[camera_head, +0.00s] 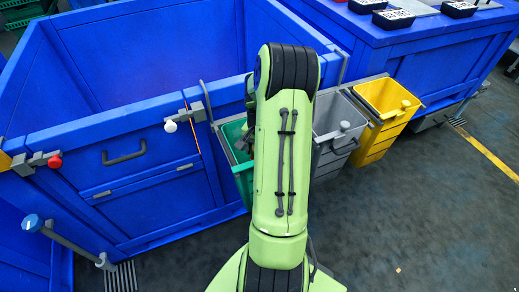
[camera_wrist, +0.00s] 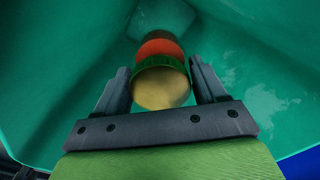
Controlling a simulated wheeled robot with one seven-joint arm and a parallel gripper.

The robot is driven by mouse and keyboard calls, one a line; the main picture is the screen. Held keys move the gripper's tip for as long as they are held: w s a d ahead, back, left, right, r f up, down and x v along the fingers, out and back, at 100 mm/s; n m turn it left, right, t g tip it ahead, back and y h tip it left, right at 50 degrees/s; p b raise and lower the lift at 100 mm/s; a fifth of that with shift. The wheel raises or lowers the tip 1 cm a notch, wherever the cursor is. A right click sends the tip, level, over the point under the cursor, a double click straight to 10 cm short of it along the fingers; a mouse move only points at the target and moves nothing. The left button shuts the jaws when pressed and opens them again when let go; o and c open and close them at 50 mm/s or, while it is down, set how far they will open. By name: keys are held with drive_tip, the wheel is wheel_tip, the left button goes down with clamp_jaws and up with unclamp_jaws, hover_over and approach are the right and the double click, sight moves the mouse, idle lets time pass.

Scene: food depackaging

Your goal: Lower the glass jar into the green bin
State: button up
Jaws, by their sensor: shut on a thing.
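The green bin (camera_head: 238,165) hangs on the front of the blue container, left of the grey bin, and is partly hidden by my green arm. In the wrist view, the bin's green inner wall (camera_wrist: 60,70) surrounds my gripper. My gripper (camera_wrist: 160,78) is shut on the glass jar (camera_wrist: 162,85), which sits between the two dark fingers. The jar shows a pale round end, a green band and orange-red and brownish parts beyond it. Whether the jar touches the bin's floor cannot be told. In the head view the jar and fingers are hidden behind my arm.
A grey bin (camera_head: 335,128) and a yellow bin (camera_head: 385,100) hang to the right of the green bin. The large blue container (camera_head: 120,165) stands behind and left. Black trays (camera_head: 393,18) lie on a blue unit at the upper right.

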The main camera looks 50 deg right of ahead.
wheel_tip(320, 180, down, 12)
drive_tip(key=shift+b, duration=0.35)
idle(1.3)
drive_tip(key=shift+r, duration=0.1)
idle(0.5)
drive_tip(key=o, duration=1.4)
drive_tip(key=shift+c, duration=0.2)
wheel_tip(320, 180, up, 16)
drive_tip(key=p, duration=0.5)
drive_tip(key=shift+p, duration=0.3)
